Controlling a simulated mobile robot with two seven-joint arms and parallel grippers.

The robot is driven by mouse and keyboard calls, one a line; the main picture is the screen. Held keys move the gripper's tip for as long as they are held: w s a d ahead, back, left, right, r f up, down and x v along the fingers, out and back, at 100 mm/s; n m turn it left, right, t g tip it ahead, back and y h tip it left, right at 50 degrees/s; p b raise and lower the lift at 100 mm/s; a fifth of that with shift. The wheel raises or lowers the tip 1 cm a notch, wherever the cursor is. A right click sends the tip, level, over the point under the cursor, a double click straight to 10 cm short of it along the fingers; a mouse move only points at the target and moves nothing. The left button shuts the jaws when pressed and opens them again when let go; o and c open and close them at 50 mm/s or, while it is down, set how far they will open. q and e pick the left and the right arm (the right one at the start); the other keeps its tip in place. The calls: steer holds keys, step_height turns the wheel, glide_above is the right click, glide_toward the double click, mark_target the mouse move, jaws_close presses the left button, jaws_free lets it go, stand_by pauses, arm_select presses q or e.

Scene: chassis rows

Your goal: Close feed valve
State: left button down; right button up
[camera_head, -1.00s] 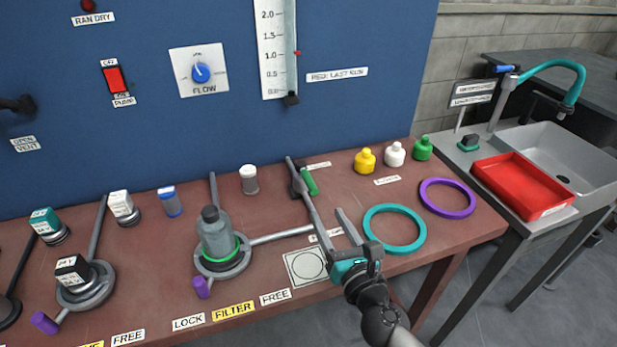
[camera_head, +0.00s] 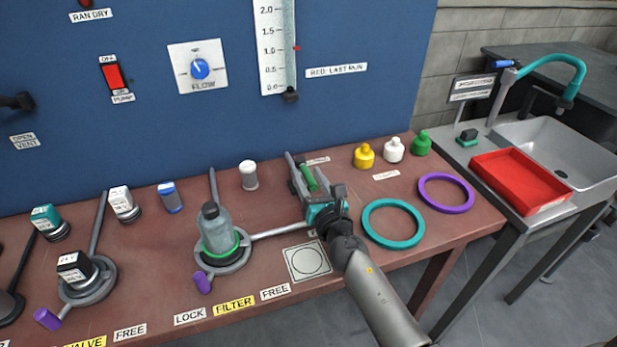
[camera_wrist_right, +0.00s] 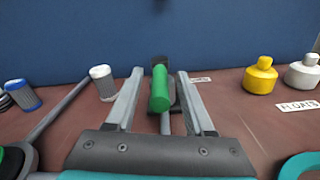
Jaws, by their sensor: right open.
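A green valve handle (camera_head: 309,178) on a dark body stands at the back of the brown bench, near the blue panel; I take it as the feed valve, though its label is not readable. In the right wrist view the green handle (camera_wrist_right: 160,88) lies lengthwise between the two grey fingers. My right gripper (camera_head: 313,183) is open, with a finger on either side of the handle and a visible gap to each. The valve's dark base is partly hidden by the fingers. My left gripper is not in view.
A bottle (camera_head: 213,230) sits in a clamp ring to the left, with a rod running toward my gripper.

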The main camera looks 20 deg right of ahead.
jaws_close()
stand_by(0.5)
stand_by(1.0)
